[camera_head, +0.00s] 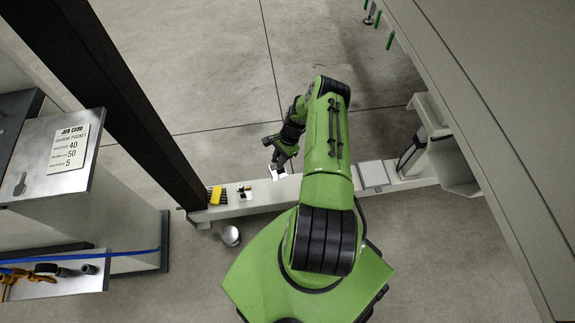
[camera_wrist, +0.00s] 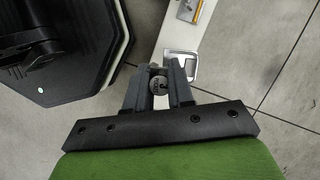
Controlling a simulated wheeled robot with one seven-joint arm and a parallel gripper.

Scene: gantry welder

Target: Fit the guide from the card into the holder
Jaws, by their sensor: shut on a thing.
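The job card (camera_head: 72,148) lies on a grey panel at the left and reads "GUIDE POCKET" with the numbers 40, 50 and 5; some words are too small to read. My gripper (camera_wrist: 158,88) is shut on a small round grey piece (camera_wrist: 158,83), likely the guide; its marking is unreadable. In the head view my gripper (camera_head: 279,169) is over the pale beam. A bright metal fitting (camera_wrist: 187,66) on the beam is just beyond the fingertips; I cannot tell whether the piece touches it. Which part is the holder is unclear.
The beam (camera_head: 312,190) carries a yellow-and-black block (camera_head: 217,195), a small black-and-white fitting (camera_head: 245,193) and a grey square plate (camera_head: 373,173). A dark post (camera_head: 120,90) rises at left. A round silver object (camera_head: 230,235) is below the beam. Open floor lies behind.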

